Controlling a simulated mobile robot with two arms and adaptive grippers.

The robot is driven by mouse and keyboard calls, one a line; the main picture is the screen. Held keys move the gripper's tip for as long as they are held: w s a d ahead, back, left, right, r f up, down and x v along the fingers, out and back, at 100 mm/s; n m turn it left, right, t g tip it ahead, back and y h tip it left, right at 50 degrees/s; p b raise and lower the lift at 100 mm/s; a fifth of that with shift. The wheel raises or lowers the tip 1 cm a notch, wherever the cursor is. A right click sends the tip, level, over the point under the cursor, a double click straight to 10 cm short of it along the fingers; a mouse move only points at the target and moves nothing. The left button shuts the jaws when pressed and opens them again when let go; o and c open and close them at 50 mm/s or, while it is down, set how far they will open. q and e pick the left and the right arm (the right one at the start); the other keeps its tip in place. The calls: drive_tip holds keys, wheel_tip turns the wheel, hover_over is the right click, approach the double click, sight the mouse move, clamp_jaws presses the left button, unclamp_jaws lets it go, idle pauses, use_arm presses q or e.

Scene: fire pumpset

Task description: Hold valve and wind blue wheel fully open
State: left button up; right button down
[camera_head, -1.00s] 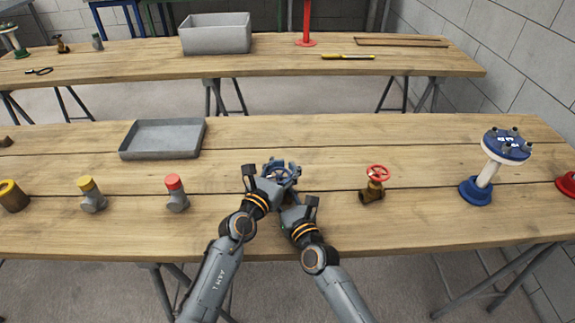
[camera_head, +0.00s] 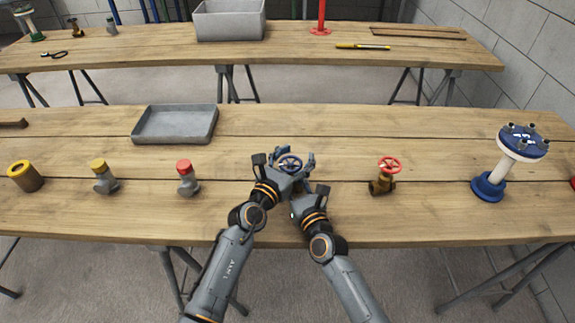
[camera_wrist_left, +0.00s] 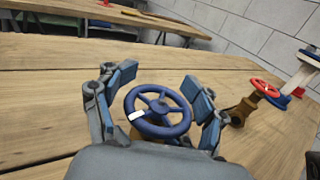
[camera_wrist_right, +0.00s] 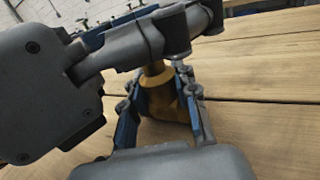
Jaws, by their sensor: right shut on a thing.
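The blue wheel (camera_head: 290,164) sits on top of a brass valve near the front edge of the near bench. In the left wrist view the wheel (camera_wrist_left: 157,113) shows a white mark on its left rim. My left gripper (camera_wrist_left: 161,80) is open, with one finger on each side of the wheel and gaps visible beside the rim. My right gripper (camera_wrist_right: 160,92) is shut on the brass valve body (camera_wrist_right: 159,100) below the wheel. In the right wrist view, my left gripper hides the wheel. In the head view, my grippers mostly hide the valve body.
A red-wheeled brass valve (camera_head: 386,176) stands to the right, with a blue-and-white flanged stand (camera_head: 512,160) beyond it. Red-capped (camera_head: 187,176) and yellow-capped (camera_head: 103,176) fittings stand left. A grey tray (camera_head: 176,124) lies behind. The bench between tray and stand is clear.

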sight(280, 167)
use_arm(q)
drive_tip(key=v, duration=1.1)
drive_tip(key=shift+s, duration=0.25)
drive_tip(key=d+r+m+g+h, duration=0.2)
drive_tip(key=d+m+g+h, duration=0.1)
drive_tip(key=d+h, duration=0.1)
drive_tip(key=w+a+m+g+h, duration=0.1)
drive_tip(key=a, duration=0.1)
drive_tip(key=w+a+f+m+g, duration=0.1)
drive_tip(key=a, duration=0.1)
drive_tip(key=w+a+m+g+h, duration=0.1)
drive_tip(key=a, duration=0.1)
drive_tip(key=shift+a+f+g+h, duration=0.3)
drive_tip(key=shift+a+f, duration=0.1)
drive_tip(key=shift+w, duration=0.15)
drive_tip(key=x, duration=1.1)
drive_tip(key=shift+w+d+f, duration=0.1)
drive_tip(key=shift+w+d, duration=0.1)
drive_tip(key=shift+d, duration=0.05)
